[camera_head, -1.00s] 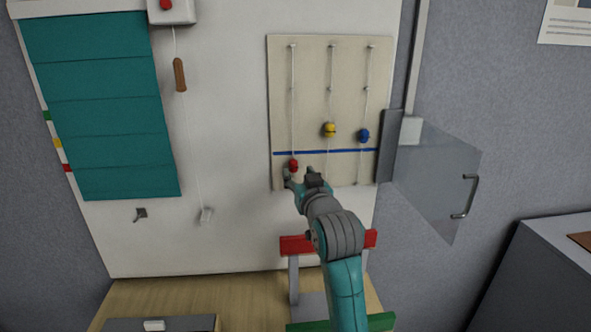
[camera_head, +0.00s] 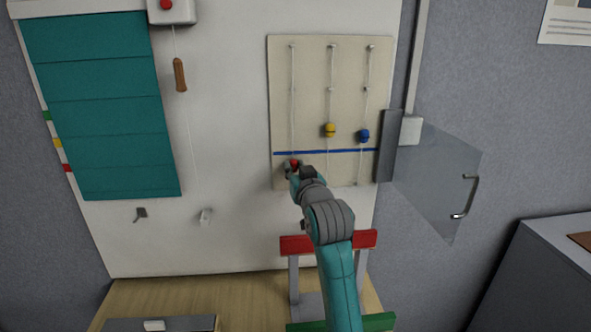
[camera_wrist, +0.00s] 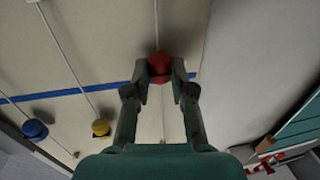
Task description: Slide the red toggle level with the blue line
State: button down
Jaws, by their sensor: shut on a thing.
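The red toggle (camera_head: 294,163) sits on the left cord of the beige panel (camera_head: 310,70). In the head view it is just below the blue line (camera_head: 340,151). My gripper (camera_head: 297,168) is shut on it, and its fingers partly hide it. In the wrist view the red toggle (camera_wrist: 159,66) is between the two fingertips (camera_wrist: 160,75). The blue line (camera_wrist: 80,91) runs up to near the fingers there; its end by the toggle is partly hidden.
A yellow toggle (camera_head: 330,130) and a blue toggle (camera_head: 364,136) hang on the other cords, above the line. A clear hinged door (camera_head: 435,180) stands open at the right. A teal blind (camera_head: 100,105) and a cord with a brown handle (camera_head: 180,75) are at the left.

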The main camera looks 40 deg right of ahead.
jog(key=shift+r, duration=1.45)
jog(key=c, duration=1)
grip_release()
jog(key=shift+o, duration=0.2)
jog(key=v, duration=1.2)
